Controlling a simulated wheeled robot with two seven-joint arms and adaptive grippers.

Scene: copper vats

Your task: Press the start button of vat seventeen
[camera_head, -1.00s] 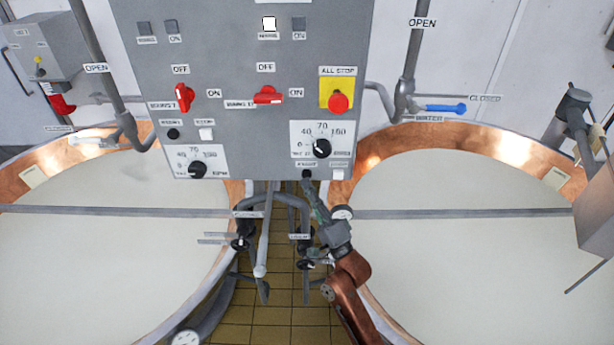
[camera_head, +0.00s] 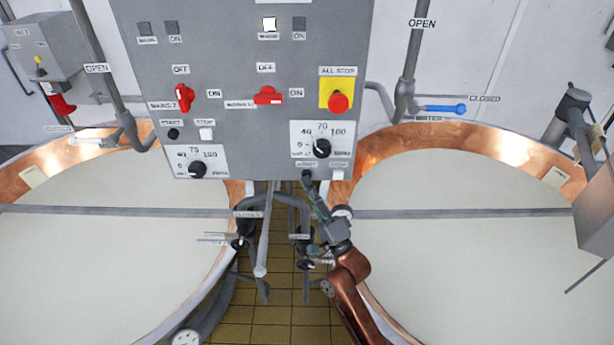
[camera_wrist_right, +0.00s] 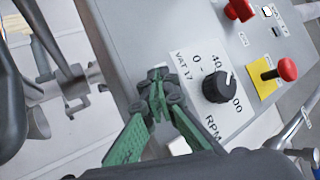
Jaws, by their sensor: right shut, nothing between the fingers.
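The grey control panel (camera_head: 230,60) has a right-hand set of controls with a black dial (camera_head: 321,147), whose plate reads VAT 17 in the right wrist view (camera_wrist_right: 216,86). The start button's place is at the panel's lower edge, under a small label left of the white stop button (camera_head: 337,175). My right gripper (camera_head: 308,181) is shut and empty, with its tips at that place, so the button is mostly hidden. In the wrist view the dark fingertips (camera_wrist_right: 158,88) are beside the dial plate and cover the button. I cannot tell whether they touch it. My left gripper is not in view.
The red all-stop button (camera_head: 338,103) sits on a yellow plate above the dial. A red switch (camera_head: 268,96) is turned toward ON. A mains lamp (camera_head: 269,24) is lit; the ON lamp (camera_head: 299,24) is dark. Pipes and a copper vat (camera_head: 500,145) flank my arm.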

